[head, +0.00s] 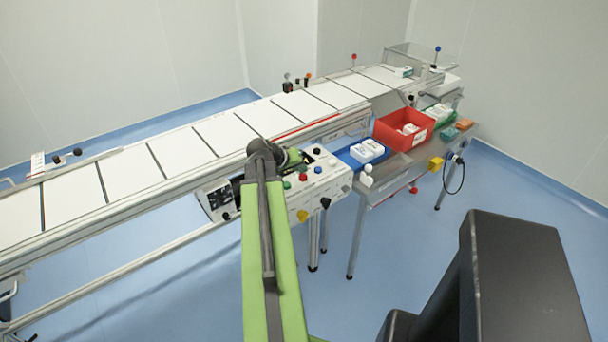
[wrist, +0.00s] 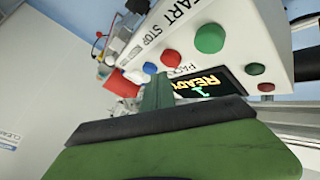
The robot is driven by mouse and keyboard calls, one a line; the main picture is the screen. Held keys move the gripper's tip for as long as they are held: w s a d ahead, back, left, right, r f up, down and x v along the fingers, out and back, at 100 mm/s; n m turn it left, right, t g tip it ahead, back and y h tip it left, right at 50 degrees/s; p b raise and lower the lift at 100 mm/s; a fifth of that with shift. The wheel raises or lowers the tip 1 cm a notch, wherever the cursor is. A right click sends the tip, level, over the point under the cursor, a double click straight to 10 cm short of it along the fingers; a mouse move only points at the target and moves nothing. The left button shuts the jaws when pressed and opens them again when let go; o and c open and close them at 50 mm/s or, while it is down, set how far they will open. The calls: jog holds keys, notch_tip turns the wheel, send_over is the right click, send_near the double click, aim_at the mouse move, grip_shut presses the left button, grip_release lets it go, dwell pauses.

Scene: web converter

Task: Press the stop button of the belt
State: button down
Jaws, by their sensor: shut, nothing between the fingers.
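The belt's control panel (head: 325,180) shows beside the conveyor in the head view. In the wrist view its white face (wrist: 240,20) carries the printed words START and STOP. A large green button (wrist: 209,38) sits by START and a red button (wrist: 170,58) by STOP. The red button also shows in the head view (head: 303,177). My gripper (wrist: 158,82) is shut and empty, its tip appearing just below the red button in the wrist view; I cannot tell whether they touch. In the head view my gripper (head: 296,161) is over the panel's left part, partly hidden by my arm.
A lit display (wrist: 205,82) reads READY beside my gripper; a small green button (wrist: 255,69), small red button (wrist: 266,88) and blue button (wrist: 150,68) are near. The conveyor belt (head: 205,135) runs behind the panel. A red bin (head: 400,139) stands to the right.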

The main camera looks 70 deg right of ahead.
aim_at(301, 177)
notch_tip(301, 177, up, 5)
jog(key=p, duration=0.5)
jog(key=shift+r, duration=0.1)
dwell(0.5)
